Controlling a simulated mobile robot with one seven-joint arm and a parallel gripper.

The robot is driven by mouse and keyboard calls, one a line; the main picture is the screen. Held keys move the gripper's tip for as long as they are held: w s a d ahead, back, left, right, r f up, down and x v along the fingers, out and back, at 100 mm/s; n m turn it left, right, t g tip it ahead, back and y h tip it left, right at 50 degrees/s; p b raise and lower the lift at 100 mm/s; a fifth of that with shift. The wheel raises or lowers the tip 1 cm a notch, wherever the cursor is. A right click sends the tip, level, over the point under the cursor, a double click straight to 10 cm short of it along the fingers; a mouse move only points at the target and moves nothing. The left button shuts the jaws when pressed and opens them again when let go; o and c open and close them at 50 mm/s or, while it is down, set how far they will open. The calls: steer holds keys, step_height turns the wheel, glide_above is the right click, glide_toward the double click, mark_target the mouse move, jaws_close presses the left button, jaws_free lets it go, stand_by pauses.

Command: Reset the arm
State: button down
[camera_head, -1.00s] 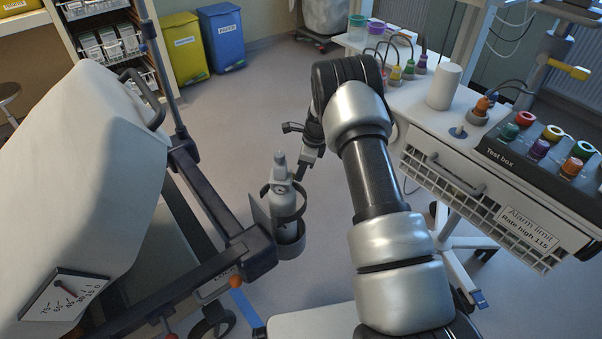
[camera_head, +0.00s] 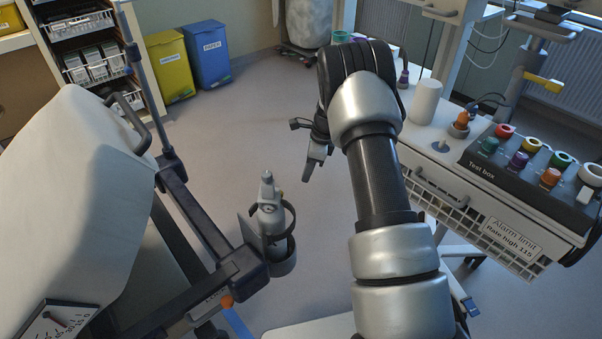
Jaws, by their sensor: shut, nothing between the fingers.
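My arm (camera_head: 385,180) reaches forward from the bottom of the head view and bends down at its far end. My gripper (camera_head: 312,165) hangs below the arm's end, over open floor, with shut fingers and nothing held. It is apart from everything and sits above and to the right of a grey bottle (camera_head: 268,212). The bottle stands upright in a ring holder (camera_head: 284,262) on the stretcher's side rail. The arm hides part of the trolley and the floor behind it.
The stretcher (camera_head: 75,190) with its raised backrest fills the left. A trolley (camera_head: 470,210) on the right carries a white cylinder (camera_head: 425,102) and a test box (camera_head: 500,177). Yellow (camera_head: 168,68) and blue (camera_head: 207,54) bins stand at the back. The middle floor is clear.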

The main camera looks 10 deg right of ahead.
steer(key=s+a+r+n+t, duration=0.15)
steer(key=s+r+n, duration=0.4)
steer(key=r, duration=0.75)
steer(key=s+a+r+n, duration=0.2)
steer(key=s+r+n, duration=0.3)
steer(key=r, duration=0.8)
steer(key=s+r+n+t+h, duration=0.15)
steer(key=s+n, duration=0.25)
steer(key=s, duration=0.5)
steer(key=s+r+n+t, duration=0.1)
steer(key=s+r+n, duration=0.25)
steer(key=s, duration=0.55)
steer(key=s+r+n+t+h, duration=0.15)
steer(key=s+n, duration=0.25)
steer(key=s, duration=0.4)
step_height(320, 180, up, 24)
steer(key=p, duration=2.3)
steer(key=shift+a+f+g, duration=0.15)
steer(key=shift+a+g, duration=0.1)
steer(key=shift+g, duration=0.2)
